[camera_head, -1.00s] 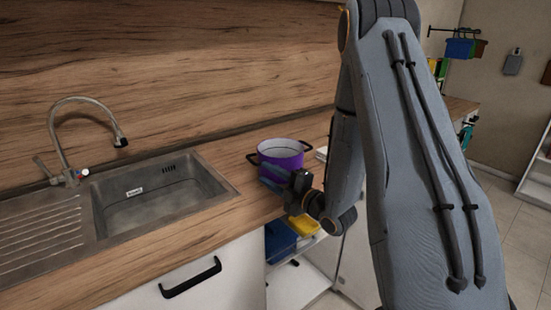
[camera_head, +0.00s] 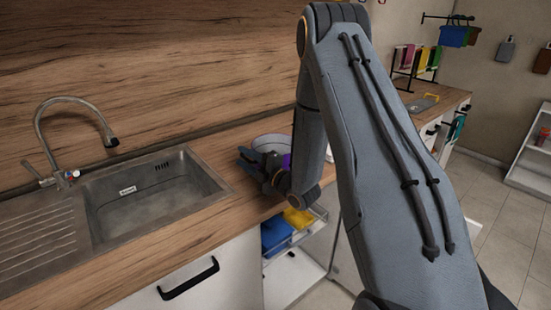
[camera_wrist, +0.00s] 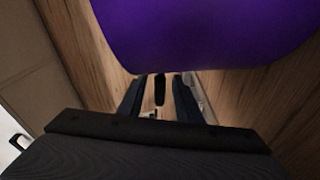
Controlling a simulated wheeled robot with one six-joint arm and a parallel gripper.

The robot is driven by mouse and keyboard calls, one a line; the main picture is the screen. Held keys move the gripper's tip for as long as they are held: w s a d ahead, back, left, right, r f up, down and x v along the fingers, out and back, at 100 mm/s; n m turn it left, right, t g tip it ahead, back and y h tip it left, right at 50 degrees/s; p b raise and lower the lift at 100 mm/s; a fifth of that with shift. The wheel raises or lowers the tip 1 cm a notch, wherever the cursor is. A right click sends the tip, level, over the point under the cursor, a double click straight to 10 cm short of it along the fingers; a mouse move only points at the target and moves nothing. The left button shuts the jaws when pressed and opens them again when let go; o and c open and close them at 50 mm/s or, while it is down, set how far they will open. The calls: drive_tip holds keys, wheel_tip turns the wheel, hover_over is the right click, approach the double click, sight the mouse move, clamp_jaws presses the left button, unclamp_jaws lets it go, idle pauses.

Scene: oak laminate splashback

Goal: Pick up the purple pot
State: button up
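The purple pot (camera_head: 286,160) stands on the wooden counter right of the sink, with its pale inside and rim showing and my gripper hiding much of its front. In the wrist view the pot's purple wall (camera_wrist: 205,35) fills the top of the picture. My gripper (camera_head: 246,158) is at the pot's near left side in the head view. In the wrist view my gripper (camera_wrist: 158,92) has its two fingers apart, with a narrow black piece, seemingly the pot's handle, between them. I cannot tell whether either finger touches it.
The sink (camera_head: 150,195) with its tap (camera_head: 75,130) lies to the left. Below the counter, an open drawer or rack holds a blue item (camera_head: 276,235) and a yellow item (camera_head: 297,217). A dark rack with coloured cloths (camera_head: 418,58) stands farther along the counter.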

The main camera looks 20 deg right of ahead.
drive_tip(key=shift+c, duration=0.5)
clamp_jaws()
idle(1.0)
